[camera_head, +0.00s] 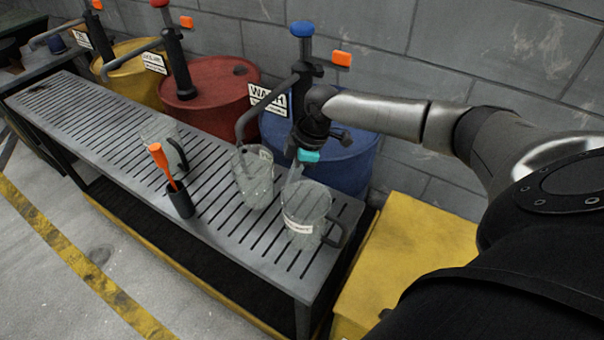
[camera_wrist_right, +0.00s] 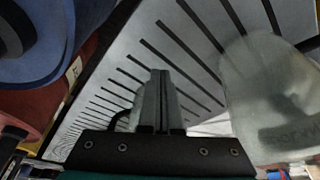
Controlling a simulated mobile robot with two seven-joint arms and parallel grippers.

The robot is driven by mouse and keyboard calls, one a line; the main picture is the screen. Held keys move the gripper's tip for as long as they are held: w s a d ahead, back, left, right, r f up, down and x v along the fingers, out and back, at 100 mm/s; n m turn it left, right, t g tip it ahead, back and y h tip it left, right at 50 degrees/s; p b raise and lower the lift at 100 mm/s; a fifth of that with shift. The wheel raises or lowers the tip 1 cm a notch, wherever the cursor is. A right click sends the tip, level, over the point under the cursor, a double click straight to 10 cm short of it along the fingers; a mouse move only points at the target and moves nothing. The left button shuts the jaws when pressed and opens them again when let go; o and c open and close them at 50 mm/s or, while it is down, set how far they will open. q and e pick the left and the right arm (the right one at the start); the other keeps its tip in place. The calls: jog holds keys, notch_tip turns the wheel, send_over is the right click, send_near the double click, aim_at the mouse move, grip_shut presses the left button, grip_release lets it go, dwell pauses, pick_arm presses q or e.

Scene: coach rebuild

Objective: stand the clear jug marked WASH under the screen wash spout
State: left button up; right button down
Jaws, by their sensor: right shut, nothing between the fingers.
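A clear jug (camera_head: 251,186) stands on the slatted bench beneath the spout of the blue drum's pump; its small label is unreadable. A second clear jug (camera_head: 306,207) with a dark handle stands right of it, near the bench end; its label is too small to read in the head view and blurred in the wrist view (camera_wrist_right: 268,85). A third clear jug (camera_head: 160,132) stands further left. The blue drum (camera_head: 335,162) carries a sign (camera_head: 266,99) reading WASH, partly hidden. My right gripper (camera_head: 294,178) is shut and empty, above and between the two nearer jugs. My left gripper is out of view.
The slatted bench (camera_head: 110,122) runs along the drums. An orange-handled tool (camera_head: 161,163) stands in a dark holder (camera_head: 180,202) near its front edge. A red drum (camera_head: 215,100) and yellow drum (camera_head: 137,75) stand behind. A yellow box (camera_head: 405,245) sits right of the bench.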

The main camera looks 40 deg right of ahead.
aim_at(272, 178)
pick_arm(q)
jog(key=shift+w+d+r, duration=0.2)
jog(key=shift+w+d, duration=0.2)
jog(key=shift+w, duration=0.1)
pick_arm(e)
jog(key=shift+w+a, duration=0.3)
jog(key=shift+a, duration=0.2)
jog(key=shift+w+a, duration=0.3)
jog(key=shift+a, duration=0.2)
jog(key=shift+a, duration=0.1)
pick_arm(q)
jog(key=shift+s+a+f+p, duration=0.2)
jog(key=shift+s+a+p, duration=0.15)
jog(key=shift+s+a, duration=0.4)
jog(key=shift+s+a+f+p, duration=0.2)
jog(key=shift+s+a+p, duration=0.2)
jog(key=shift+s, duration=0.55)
pick_arm(e)
jog(key=shift+w+a, duration=0.6)
jog(key=shift+a, duration=0.35)
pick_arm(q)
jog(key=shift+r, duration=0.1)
pick_arm(e)
jog(key=shift+r, duration=0.1)
